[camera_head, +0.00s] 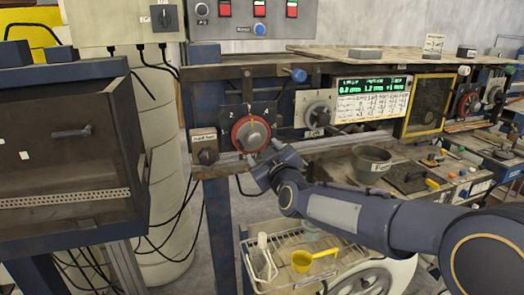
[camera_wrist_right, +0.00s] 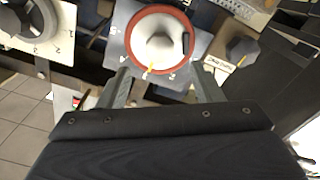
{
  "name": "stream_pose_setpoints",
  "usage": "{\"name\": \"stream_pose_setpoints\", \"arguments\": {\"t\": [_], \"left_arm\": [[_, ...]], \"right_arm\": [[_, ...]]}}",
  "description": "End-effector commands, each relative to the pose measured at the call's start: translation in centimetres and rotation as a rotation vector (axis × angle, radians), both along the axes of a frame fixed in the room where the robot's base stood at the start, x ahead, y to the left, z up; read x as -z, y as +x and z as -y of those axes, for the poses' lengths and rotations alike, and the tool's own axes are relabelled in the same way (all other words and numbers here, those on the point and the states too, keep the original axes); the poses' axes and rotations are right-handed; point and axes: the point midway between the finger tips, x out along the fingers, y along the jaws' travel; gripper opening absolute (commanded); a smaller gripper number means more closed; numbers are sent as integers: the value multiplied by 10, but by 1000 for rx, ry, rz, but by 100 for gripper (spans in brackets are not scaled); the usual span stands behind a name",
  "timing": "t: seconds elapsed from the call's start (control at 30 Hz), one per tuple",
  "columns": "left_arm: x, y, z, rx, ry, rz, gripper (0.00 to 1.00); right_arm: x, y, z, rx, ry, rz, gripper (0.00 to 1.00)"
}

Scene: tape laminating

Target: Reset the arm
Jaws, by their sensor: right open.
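My right arm (camera_head: 350,212) comes in from the right in the head view. My right gripper (camera_head: 262,160) is just below and in front of a round knob with a red ring (camera_head: 250,133) on a dark plate. In the right wrist view the two fingers of this gripper (camera_wrist_right: 160,88) are spread apart and empty. The red-ringed knob (camera_wrist_right: 158,42) lies beyond the fingertips there, with a yellow mark at its lower edge. Whether a fingertip touches the knob, I cannot tell. My left gripper does not show in either view.
A grey dial (camera_head: 318,113) and a green-lit display (camera_head: 372,85) are right of the knob. A small black knob (camera_head: 207,156) is to its left. A grey bowl (camera_head: 371,163) stands on the bench. Below is a wire rack with a yellow scoop (camera_head: 302,261). A dark cabinet (camera_head: 65,150) fills the left.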

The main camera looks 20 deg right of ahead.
Motion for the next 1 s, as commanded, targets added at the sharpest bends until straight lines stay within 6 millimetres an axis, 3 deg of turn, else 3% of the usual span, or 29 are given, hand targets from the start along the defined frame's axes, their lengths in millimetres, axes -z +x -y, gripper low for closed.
{"name": "stream_pose_setpoints", "arguments": {"t": [0.27, 0.37, 0.43, 0.57, 0.7, 0.8, 0.9, 1.0], "left_arm": [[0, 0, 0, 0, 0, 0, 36], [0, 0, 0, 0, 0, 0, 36], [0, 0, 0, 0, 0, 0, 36], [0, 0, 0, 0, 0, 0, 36], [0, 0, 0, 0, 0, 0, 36], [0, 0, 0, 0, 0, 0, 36], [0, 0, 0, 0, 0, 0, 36], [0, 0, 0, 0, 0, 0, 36]], "right_arm": [[1, -2, 2, -2, 11, -9, 59], [13, -17, 13, -17, 83, -76, 59], [28, -40, 23, -42, 182, -167, 59], [67, -117, 34, -92, 419, -411, 59], [110, -215, 26, -96, 609, -685, 59], [140, -277, 17, -52, 688, -852, 59], [165, -325, 12, 17, 737, -983, 59], [183, -357, 8, 78, 763, -1068, 59]]}}
